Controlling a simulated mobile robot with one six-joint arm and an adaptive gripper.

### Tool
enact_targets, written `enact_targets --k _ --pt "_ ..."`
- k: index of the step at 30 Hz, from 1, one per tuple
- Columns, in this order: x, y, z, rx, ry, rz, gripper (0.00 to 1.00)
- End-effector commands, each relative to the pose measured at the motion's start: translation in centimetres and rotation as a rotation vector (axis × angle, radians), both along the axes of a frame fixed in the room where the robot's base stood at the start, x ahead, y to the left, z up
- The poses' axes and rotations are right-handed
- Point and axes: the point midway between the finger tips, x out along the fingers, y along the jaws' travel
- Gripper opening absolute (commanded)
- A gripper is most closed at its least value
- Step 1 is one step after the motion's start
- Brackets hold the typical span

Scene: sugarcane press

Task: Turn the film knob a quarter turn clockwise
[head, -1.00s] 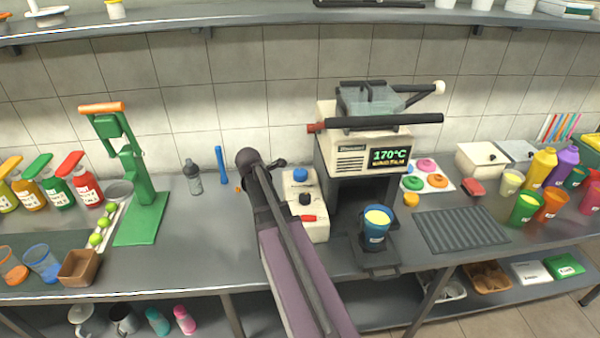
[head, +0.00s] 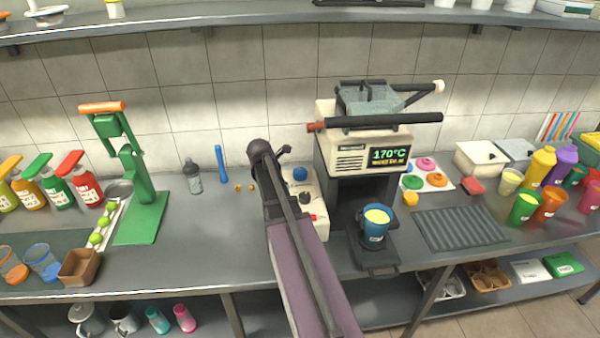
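The sealing machine (head: 345,110) stands upright on the counter, its display reading 170°C. A dark roller (head: 385,121) crosses its front, with a red knob (head: 315,127) at the left end. Beside its base is a cream control box (head: 319,224) with a blue knob (head: 300,174) on top. No label shows which knob is the film knob. My arm covers much of the box.
A blue cup (head: 375,228) with yellow contents stands in the machine's front holder. A green press (head: 141,195), a grey bottle (head: 193,178) and a blue stick (head: 221,164) stand to the left. Counter space left of my arm is mostly clear.

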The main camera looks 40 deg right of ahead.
Motion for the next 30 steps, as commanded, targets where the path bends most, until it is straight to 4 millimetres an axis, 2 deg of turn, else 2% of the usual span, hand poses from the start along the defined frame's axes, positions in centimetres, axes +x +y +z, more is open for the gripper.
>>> enact_targets --k 8,25,30 --pt "0.9 -3.0 0.0 -0.001 -0.001 -0.002 1.0" --pt "2.9 -11.5 0.0 0.0 -0.001 -0.003 1.0" --pt "2.8 -11.6 -1.7 0.0 0.0 -0.001 1.0"
